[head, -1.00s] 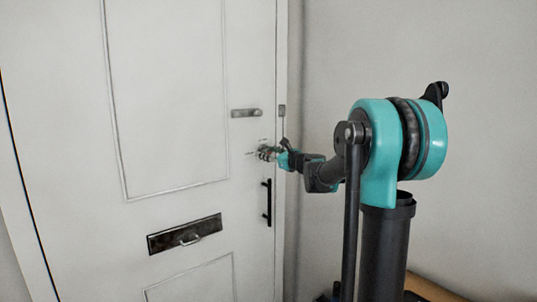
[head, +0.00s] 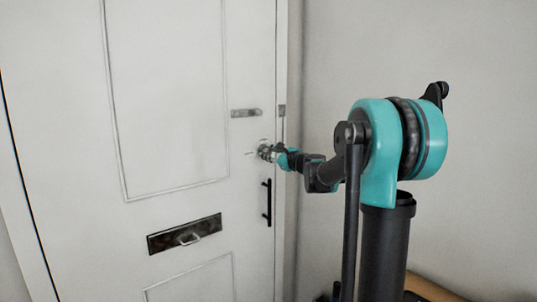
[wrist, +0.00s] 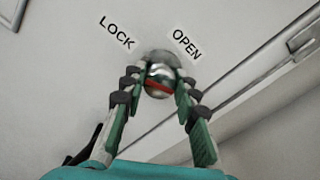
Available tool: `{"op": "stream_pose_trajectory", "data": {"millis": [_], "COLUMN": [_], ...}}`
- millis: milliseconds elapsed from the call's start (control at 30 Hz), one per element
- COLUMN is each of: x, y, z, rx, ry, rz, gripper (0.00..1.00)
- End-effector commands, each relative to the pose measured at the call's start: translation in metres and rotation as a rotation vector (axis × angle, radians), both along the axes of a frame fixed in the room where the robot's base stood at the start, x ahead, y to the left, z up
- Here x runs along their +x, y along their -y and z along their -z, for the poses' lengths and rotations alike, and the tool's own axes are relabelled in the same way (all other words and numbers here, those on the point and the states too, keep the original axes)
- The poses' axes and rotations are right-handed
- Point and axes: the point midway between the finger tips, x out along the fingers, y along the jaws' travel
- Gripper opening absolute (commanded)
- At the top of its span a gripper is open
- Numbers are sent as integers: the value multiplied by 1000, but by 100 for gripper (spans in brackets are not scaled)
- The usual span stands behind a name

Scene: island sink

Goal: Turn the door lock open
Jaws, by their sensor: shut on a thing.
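The white door (head: 165,100) fills the left of the head view. Its lock knob (wrist: 158,72) is a round silver knob with a red mark across its face, in the middle of the wrist view. The red mark lies slightly tilted. The printed labels LOCK (wrist: 116,33) and OPEN (wrist: 187,45) are on the door above the knob, to its left and right. My gripper (wrist: 157,84) is shut on the lock knob, with one finger on each side.
A silver latch (head: 246,113) sits above the lock. A black vertical handle (head: 267,203) is below it. A dark mail slot (head: 185,234) is lower on the door. The door frame (head: 281,220) and a bare wall (head: 330,50) are to the right.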

Motion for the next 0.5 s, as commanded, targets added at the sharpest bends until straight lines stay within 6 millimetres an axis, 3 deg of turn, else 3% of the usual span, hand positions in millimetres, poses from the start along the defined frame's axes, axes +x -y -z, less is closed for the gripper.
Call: {"op": "stream_pose_trajectory", "data": {"millis": [500], "x": [0], "y": [0], "z": [0], "rx": [-407], "ry": [274], "rz": [0], "gripper": [0]}}
